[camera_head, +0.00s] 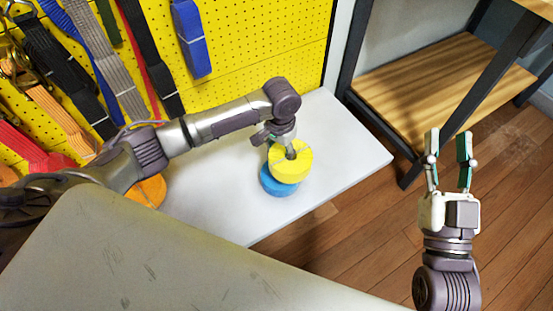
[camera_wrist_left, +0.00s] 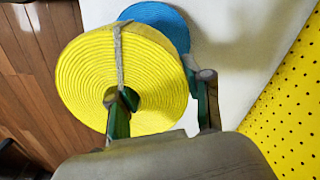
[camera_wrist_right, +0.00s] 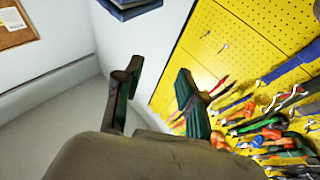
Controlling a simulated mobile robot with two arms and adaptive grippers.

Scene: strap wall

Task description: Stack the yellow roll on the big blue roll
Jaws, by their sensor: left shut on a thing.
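The yellow roll (camera_head: 290,170) is a coiled strap that shows above the big blue roll (camera_head: 276,184) on the white table. It overlaps much of the blue roll, and I cannot tell whether the two touch. My left gripper (camera_head: 290,150) is shut on the yellow roll's rim, one finger in its centre hole and one outside. In the left wrist view the yellow roll (camera_wrist_left: 90,75) hides part of the blue roll (camera_wrist_left: 165,22), which sticks out to the upper right. My right gripper (camera_head: 449,160) is open and empty, off to the right of the table.
A yellow pegboard (camera_head: 255,40) with hanging straps stands behind. A wooden shelf (camera_head: 440,80) is at the right. The table's right end is clear.

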